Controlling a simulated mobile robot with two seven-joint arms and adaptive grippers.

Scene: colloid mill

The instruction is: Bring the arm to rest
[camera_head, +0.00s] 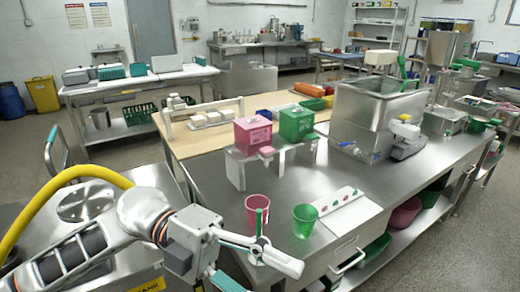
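My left arm comes in from the lower left, with a yellow hose looped over it. The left gripper (262,250) is at the lower middle, in front of the steel table's near edge. A pale rod-like part with a green upright piece shows at its end. I cannot tell whether this is a finger or something held, nor whether the gripper is open. A pink cup (257,207) stands on the table just behind it, partly hidden. A green cup (305,221) stands to its right. My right arm is not in view.
The steel table (222,196) carries a white panel with small buttons (345,208), a pink box (252,134) and a green box (296,123) on a stand, and a large steel hopper (375,112). A cart with a round lid (86,202) stands left, close to my arm.

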